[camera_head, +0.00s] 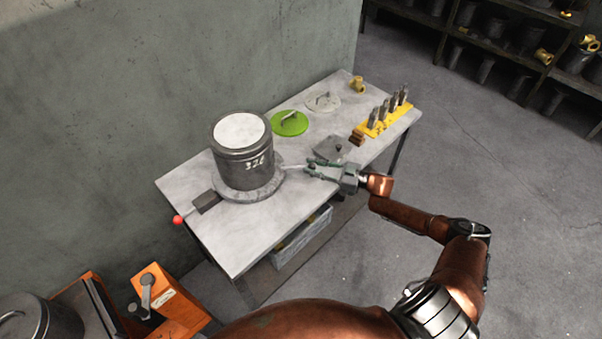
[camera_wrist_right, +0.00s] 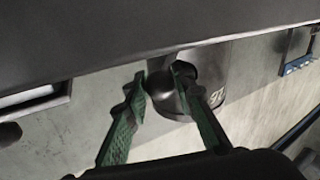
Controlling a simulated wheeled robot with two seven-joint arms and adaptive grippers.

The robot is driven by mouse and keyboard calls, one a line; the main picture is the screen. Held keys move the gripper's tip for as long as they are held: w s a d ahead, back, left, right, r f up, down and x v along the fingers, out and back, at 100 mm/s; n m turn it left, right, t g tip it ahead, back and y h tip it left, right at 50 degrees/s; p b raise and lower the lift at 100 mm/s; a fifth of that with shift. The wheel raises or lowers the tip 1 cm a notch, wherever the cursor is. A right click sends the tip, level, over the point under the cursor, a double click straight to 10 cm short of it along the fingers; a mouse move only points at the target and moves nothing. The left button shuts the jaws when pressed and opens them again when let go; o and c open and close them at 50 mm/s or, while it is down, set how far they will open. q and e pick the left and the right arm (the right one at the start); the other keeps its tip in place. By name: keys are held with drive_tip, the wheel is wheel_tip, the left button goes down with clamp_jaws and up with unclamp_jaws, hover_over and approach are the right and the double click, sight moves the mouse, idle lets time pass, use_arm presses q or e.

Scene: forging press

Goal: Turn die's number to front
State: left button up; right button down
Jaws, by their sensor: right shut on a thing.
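The die is a dark grey cylinder (camera_head: 240,165) with a pale top, upright on a round grey turntable (camera_head: 262,192) on the table. Its white number, which looks like 326, is on the side toward me, a little to the right. In the right wrist view part of the die (camera_wrist_right: 212,80) and its number show behind the fingers. My right gripper (camera_head: 308,169) is just right of the turntable, shut on a handle that reaches out from it. In the wrist view a dark rounded knob (camera_wrist_right: 163,97) sits between the green fingers. My left gripper is not in view.
The front left tabletop is clear.

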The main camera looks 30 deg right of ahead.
drive_tip(key=shift+w+d, duration=0.15)
drive_tip(key=shift+w, duration=0.05)
drive_tip(key=c, duration=1.6)
unclamp_jaws()
drive_tip(key=v, duration=1.1)
drive_tip(key=shift+s+d, duration=0.25)
drive_tip(key=shift+s, duration=0.1)
drive_tip(key=shift+c, duration=0.3)
